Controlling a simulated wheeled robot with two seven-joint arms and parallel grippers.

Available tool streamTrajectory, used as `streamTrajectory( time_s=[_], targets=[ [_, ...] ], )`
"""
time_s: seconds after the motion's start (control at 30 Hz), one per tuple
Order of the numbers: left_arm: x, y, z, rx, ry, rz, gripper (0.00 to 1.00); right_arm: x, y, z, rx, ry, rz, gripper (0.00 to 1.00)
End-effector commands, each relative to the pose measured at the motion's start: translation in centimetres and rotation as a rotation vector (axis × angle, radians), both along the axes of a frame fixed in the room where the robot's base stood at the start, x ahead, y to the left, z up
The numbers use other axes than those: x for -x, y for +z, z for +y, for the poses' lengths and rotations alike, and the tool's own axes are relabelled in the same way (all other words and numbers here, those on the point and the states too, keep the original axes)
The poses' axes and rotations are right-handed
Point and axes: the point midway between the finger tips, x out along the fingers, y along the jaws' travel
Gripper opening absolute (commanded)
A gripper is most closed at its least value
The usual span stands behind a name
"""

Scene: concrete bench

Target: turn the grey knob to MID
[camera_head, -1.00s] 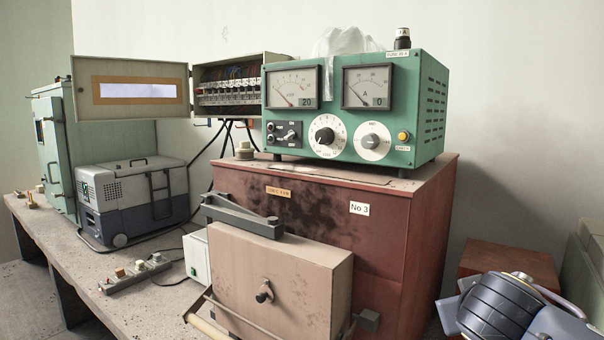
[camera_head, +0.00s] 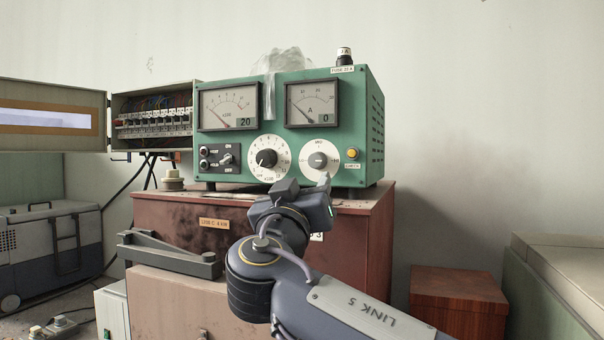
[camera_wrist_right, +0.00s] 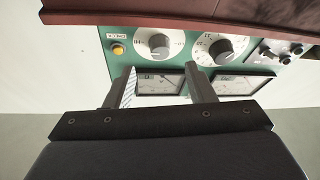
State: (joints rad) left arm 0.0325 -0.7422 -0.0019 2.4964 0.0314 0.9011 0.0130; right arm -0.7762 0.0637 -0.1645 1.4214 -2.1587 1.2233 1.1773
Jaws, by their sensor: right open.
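The grey knob (camera_head: 319,161) sits on a round white dial at the right of the green instrument's (camera_head: 365,174) front. A small label stands above the dial; I cannot clearly read where the knob points. The knob also shows in the right wrist view (camera_wrist_right: 158,41), which sees the panel upside down. My right gripper (camera_head: 305,185) is open and empty, in front of and a little below the knob in the head view. In the wrist view its two fingers (camera_wrist_right: 165,84) stand apart, with the knob beyond them and not between them. My left gripper is out of view.
A second dial with a dark knob (camera_head: 267,158) is close on the left. A yellow button (camera_head: 352,153) is close on the right. Two meters (camera_head: 312,103) sit above. The red-brown cabinet top (camera_head: 352,203) lies below the panel. An open breaker box (camera_head: 155,122) stands left.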

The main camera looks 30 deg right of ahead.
Motion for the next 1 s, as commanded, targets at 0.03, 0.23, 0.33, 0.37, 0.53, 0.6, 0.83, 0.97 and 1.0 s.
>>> streamTrajectory(
  time_s=[0.03, 0.23, 0.33, 0.37, 0.53, 0.6, 0.83, 0.97, 1.0],
  targets=[
    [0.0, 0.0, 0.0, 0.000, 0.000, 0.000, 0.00, 0.0, 0.3, 0.1, 0.004, -0.002, -0.012, 0.49],
    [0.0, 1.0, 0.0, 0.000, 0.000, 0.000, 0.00, -1.5, 1.5, -1.4, 0.005, -0.006, -0.016, 0.49],
    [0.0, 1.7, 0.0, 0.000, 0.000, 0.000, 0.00, -2.7, 2.2, -2.5, 0.007, -0.006, -0.014, 0.49],
    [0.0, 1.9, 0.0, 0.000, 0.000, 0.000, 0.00, -3.1, 2.4, -2.8, 0.006, -0.006, -0.013, 0.49],
    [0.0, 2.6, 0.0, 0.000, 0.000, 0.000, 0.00, -4.6, 3.1, -4.2, 0.006, -0.004, -0.013, 0.49],
    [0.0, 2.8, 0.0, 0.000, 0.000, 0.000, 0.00, -4.9, 3.2, -4.5, 0.005, -0.003, -0.013, 0.49],
    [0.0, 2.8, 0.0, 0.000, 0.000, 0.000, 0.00, -5.2, 3.2, -4.8, 0.005, -0.001, -0.013, 0.49],
    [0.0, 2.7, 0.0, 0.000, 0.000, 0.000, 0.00, -5.2, 3.2, -4.8, 0.005, -0.001, -0.013, 0.46],
    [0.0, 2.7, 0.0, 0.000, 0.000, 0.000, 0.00, -5.2, 3.2, -4.8, 0.005, -0.001, -0.013, 0.40]
  ],
)
